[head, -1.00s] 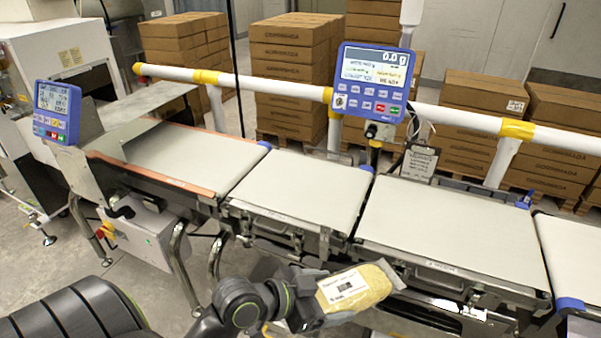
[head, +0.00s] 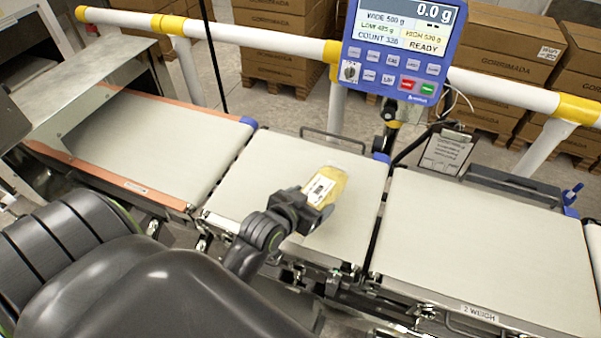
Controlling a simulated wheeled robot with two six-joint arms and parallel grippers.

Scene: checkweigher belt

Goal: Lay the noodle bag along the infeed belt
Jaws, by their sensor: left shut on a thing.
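The noodle bag (head: 326,187) is a yellow pack with a white label. My left gripper (head: 310,210) is shut on its near end, and the bag points away from me, leaning slightly right. The bag is over the middle belt (head: 270,165), right of its centre; I cannot tell whether it touches the belt. The gripper hides the bag's near end. The middle belt lies between the orange-edged belt (head: 150,140) on the left and the belt labelled "2 WEIGH" (head: 480,240) on the right. My right gripper is not in view.
A blue display (head: 402,45) reading 0.0 g stands behind the belts, by a white rail (head: 260,42) with yellow joints. A clipboard (head: 447,150) hangs behind the right belt. A metal hood (head: 105,85) covers part of the left belt. The right belt is bare.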

